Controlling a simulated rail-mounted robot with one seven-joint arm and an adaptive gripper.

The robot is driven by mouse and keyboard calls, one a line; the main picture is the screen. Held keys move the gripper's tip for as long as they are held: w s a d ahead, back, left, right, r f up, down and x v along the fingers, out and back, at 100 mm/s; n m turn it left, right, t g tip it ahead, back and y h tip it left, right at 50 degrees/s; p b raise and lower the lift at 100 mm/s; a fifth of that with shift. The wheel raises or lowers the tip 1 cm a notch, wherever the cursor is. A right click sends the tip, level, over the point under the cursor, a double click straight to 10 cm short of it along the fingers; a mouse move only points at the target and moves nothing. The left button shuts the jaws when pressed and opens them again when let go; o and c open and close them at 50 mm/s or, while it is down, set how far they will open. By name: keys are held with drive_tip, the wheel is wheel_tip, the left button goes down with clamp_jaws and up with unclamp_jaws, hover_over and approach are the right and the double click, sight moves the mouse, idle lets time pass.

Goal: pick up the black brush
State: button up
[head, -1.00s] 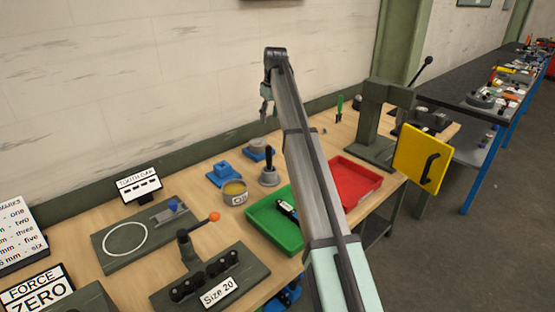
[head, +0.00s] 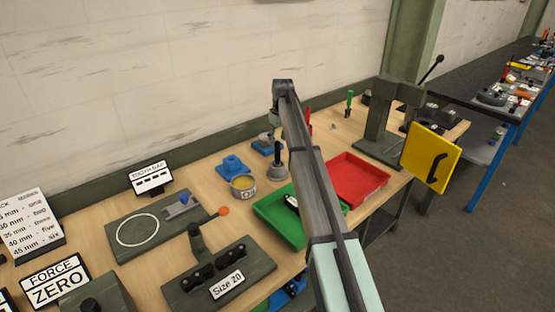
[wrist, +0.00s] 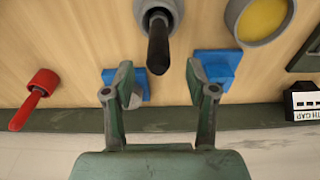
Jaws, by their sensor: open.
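The black brush stands with its black handle (head: 277,153) up, its lower end in a grey round base or cup (head: 277,172) on the wooden bench; any bristles are hidden. In the wrist view the black handle (wrist: 158,48) points toward me, just beyond the fingertips and roughly between them sideways. My gripper (wrist: 165,88) is open and empty, its two fingers apart, with bench and blue blocks showing behind them. In the head view my arm largely hides the gripper.
An oil tin (head: 243,187) stands close beside the brush. Blue blocks (head: 232,165) are behind it. A green tray (head: 272,212) and a red tray (head: 357,178) lie to the right. A red-handled item (wrist: 36,100) is at left in the wrist view.

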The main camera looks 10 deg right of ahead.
sight(277, 147)
drive_tip(key=shift+w+f+p, duration=0.15)
drive_tip(key=shift+f+p, duration=0.5)
drive_tip(key=shift+f, duration=0.7)
drive_tip(key=shift+w+f+p, duration=0.15)
drive_tip(key=shift+f+p, duration=0.5)
drive_tip(key=shift+f, duration=0.65)
clamp_jaws()
